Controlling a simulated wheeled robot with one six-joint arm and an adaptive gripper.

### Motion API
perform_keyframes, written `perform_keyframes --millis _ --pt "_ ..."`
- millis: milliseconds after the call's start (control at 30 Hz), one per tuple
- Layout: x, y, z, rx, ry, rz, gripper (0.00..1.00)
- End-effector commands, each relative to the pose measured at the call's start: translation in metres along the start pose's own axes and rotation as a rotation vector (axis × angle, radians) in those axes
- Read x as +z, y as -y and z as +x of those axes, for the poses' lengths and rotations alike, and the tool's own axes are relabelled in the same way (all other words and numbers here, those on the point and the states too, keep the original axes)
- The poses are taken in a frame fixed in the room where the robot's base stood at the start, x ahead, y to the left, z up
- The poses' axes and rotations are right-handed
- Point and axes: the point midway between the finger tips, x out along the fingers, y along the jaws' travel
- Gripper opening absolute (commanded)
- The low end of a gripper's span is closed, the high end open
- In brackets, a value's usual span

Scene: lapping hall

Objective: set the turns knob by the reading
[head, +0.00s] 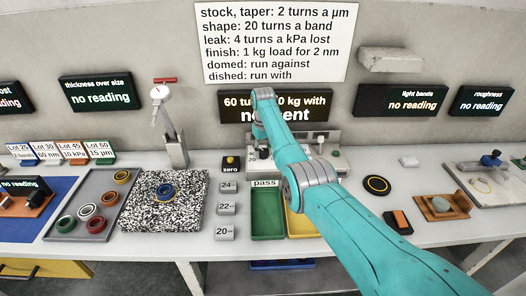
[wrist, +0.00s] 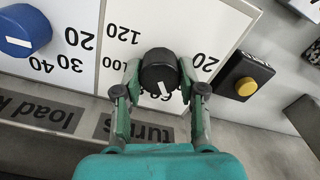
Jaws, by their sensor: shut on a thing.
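The black turns knob (wrist: 158,72) stands on a white dial panel (wrist: 122,65) in the wrist view. Its white pointer line points toward the bottom of the picture, by a partly hidden number starting with 6. My gripper (wrist: 160,78) is shut on the knob, a finger on each side. A dark "turns" label (wrist: 138,129) lies below it. In the head view my arm hides the knob.
A blue knob (wrist: 24,30) stands left of the turns knob by a load label (wrist: 40,112). A yellow button (wrist: 246,87) on a black box is at right. The rule sheet (head: 270,40) hangs on the wall. Green (head: 267,222) and yellow trays stand in front of the panel.

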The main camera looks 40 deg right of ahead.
Motion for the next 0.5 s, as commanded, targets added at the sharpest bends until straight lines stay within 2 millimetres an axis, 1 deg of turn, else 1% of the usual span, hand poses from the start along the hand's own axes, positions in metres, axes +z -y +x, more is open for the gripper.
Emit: perform_keyframes --millis 200,500 --pt "-0.0002 -0.0004 -0.0001 0.0 -0.001 0.144 0.05" --pt "-0.0002 -0.0006 -0.0001 0.0 -0.001 0.251 0.05"
